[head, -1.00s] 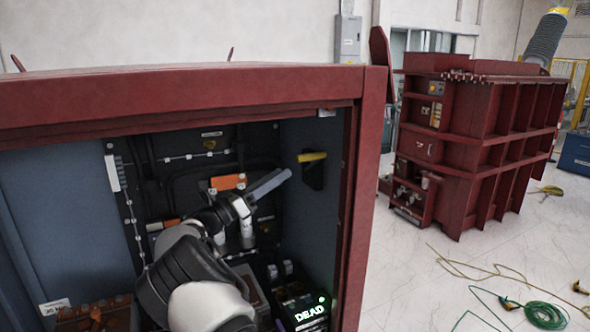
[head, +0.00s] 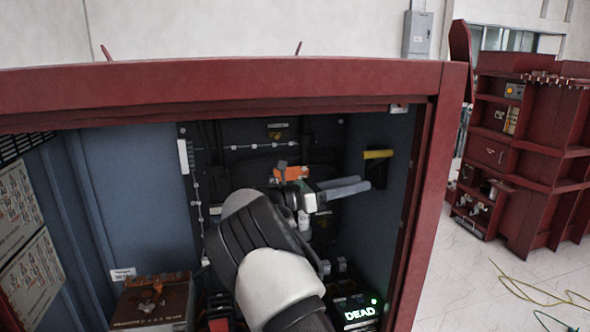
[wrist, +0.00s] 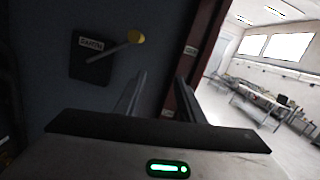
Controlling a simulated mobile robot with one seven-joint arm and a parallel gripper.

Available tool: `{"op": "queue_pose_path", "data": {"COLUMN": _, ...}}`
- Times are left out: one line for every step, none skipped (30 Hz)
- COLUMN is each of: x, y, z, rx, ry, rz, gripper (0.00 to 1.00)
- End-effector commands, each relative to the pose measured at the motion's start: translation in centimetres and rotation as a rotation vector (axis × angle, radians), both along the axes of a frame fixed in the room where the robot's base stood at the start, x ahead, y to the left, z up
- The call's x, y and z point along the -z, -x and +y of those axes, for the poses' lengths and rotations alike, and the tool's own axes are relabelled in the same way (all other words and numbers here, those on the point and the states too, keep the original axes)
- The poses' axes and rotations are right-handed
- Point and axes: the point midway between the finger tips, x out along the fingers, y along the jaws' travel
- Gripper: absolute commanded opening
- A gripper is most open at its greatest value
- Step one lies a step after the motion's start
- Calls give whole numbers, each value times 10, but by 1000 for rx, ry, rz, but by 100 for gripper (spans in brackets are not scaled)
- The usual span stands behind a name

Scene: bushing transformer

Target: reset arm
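My gripper (head: 364,183) is inside the open red cabinet (head: 250,92), with my arm reaching in from the bottom of the head view. Its two grey fingers point right, just below a yellow-handled lever (head: 378,154) on the cabinet's right inner wall. The fingers are apart with nothing between them. In the wrist view the gripper (wrist: 160,90) also shows open and empty. The lever's yellow end (wrist: 136,37) and its dark labelled plate (wrist: 92,62) are beyond it, up and left, apart from the fingers. The red door-frame edge is beyond the right finger.
An orange part (head: 291,174) is on the cabinet's back panel behind my gripper. A box with a lit "DEAD" display (head: 360,312) and a brown box (head: 152,306) are low inside. Another red unit (head: 530,150) stands at right. Cables (head: 540,295) lie on the open floor.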

Motion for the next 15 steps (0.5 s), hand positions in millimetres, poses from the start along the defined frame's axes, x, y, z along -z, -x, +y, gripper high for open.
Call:
{"op": "queue_pose_path", "data": {"x": -6, "y": 18, "z": -30, "rx": 44, "ry": -122, "rz": -53, "gripper": 36}}
{"op": "queue_pose_path", "data": {"x": -5, "y": 30, "z": -44, "rx": 69, "ry": -197, "rz": -90, "gripper": 36}}
{"op": "queue_pose_path", "data": {"x": -2, "y": 46, "z": -61, "rx": 102, "ry": -297, "rz": -141, "gripper": 36}}
{"op": "queue_pose_path", "data": {"x": 0, "y": 59, "z": -71, "rx": 127, "ry": -372, "rz": -182, "gripper": 36}}
{"op": "queue_pose_path", "data": {"x": 3, "y": 72, "z": -78, "rx": 153, "ry": -445, "rz": -224, "gripper": 36}}
{"op": "queue_pose_path", "data": {"x": 6, "y": 88, "z": -87, "rx": 188, "ry": -539, "rz": -282, "gripper": 36}}
{"op": "queue_pose_path", "data": {"x": 8, "y": 101, "z": -91, "rx": 214, "ry": -605, "rz": -327, "gripper": 36}}
{"op": "queue_pose_path", "data": {"x": 10, "y": 114, "z": -94, "rx": 240, "ry": -671, "rz": -371, "gripper": 36}}
{"op": "queue_pose_path", "data": {"x": 13, "y": 130, "z": -96, "rx": 276, "ry": -755, "rz": -432, "gripper": 36}}
{"op": "queue_pose_path", "data": {"x": 14, "y": 143, "z": -95, "rx": 304, "ry": -817, "rz": -477, "gripper": 36}}
{"op": "queue_pose_path", "data": {"x": 15, "y": 156, "z": -95, "rx": 332, "ry": -877, "rz": -525, "gripper": 36}}
{"op": "queue_pose_path", "data": {"x": 16, "y": 173, "z": -92, "rx": 371, "ry": -957, "rz": -592, "gripper": 36}}
{"op": "queue_pose_path", "data": {"x": 16, "y": 186, "z": -89, "rx": 402, "ry": -1016, "rz": -641, "gripper": 36}}
{"op": "queue_pose_path", "data": {"x": 17, "y": 198, "z": -85, "rx": 432, "ry": -1074, "rz": -692, "gripper": 36}}
{"op": "queue_pose_path", "data": {"x": 16, "y": 215, "z": -78, "rx": 474, "ry": -1145, "rz": -760, "gripper": 36}}
